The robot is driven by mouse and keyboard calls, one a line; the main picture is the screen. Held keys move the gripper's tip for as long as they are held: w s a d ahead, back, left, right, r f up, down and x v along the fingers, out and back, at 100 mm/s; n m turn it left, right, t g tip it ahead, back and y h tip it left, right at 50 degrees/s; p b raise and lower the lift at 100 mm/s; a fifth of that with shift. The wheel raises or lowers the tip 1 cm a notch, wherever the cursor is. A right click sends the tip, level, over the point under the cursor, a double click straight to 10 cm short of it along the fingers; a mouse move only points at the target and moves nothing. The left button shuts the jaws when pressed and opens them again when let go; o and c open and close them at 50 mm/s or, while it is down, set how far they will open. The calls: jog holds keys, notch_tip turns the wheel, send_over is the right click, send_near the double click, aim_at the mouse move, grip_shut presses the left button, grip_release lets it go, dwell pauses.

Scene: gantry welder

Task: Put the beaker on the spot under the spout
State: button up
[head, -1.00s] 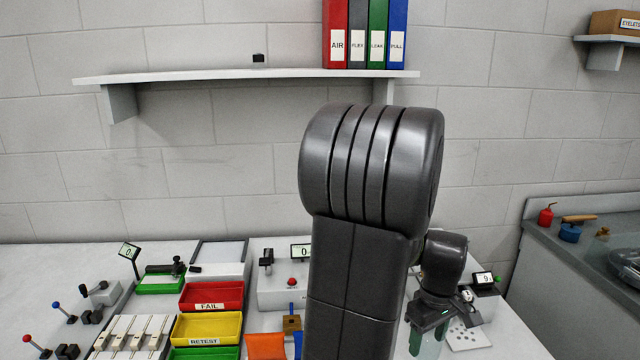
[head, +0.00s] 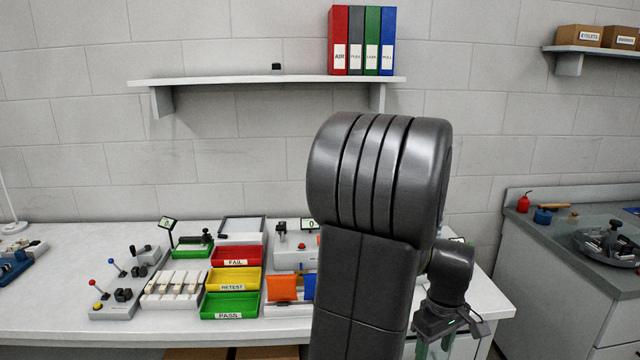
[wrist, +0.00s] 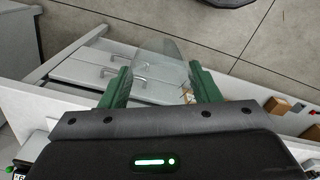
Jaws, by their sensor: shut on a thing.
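My gripper (wrist: 160,88) has green fingers and is shut on a clear glass beaker (wrist: 160,62), which shows as a faint transparent shape between them in the wrist view. In the head view my gripper (head: 436,343) is low at the right, by the front right edge of the bench, and the beaker is hard to make out there. I cannot pick out the spout or the spot under it in either view. My arm hides part of the bench's right end.
The white bench (head: 60,290) holds a red FAIL bin (head: 237,257), a yellow RETEST bin (head: 232,280), a green PASS bin (head: 230,306) and several small fixtures. A grey-topped cabinet (head: 570,245) stands at the right, with a floor gap between. Drawers (wrist: 120,75) show below.

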jog(key=shift+s+a+f, duration=0.15)
jog(key=shift+s, duration=0.05)
jog(key=w+a+f+m, duration=0.2)
jog(key=w+a+f, duration=0.5)
jog(key=a+f, duration=0.2)
jog(key=w+a+f+m, duration=0.3)
jog(key=w+a+f, duration=0.5)
jog(key=a, duration=0.6)
jog(key=shift+f, duration=0.65)
